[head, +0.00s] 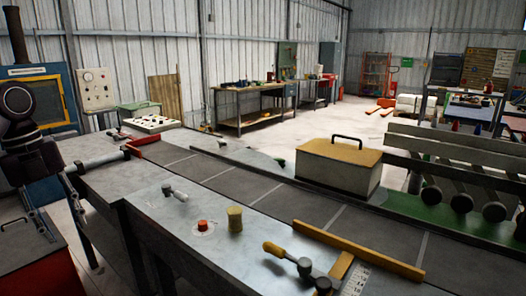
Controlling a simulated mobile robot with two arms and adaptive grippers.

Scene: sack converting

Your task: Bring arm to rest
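My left arm hangs at the left edge of the head view, with dark round joints. My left gripper (60,208) points downward beside the near left end of the long metal bench (150,205). Its two grey fingers look spread apart, with nothing seen between them. The fingers are small and dark against the background. My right arm and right gripper do not show.
A red box (40,262) stands below the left gripper. The bench carries a red button (202,226), a yellow spool-like piece (235,219), a yellow-handled tool (288,257) and a lidded box (339,168). Open floor (305,130) lies behind.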

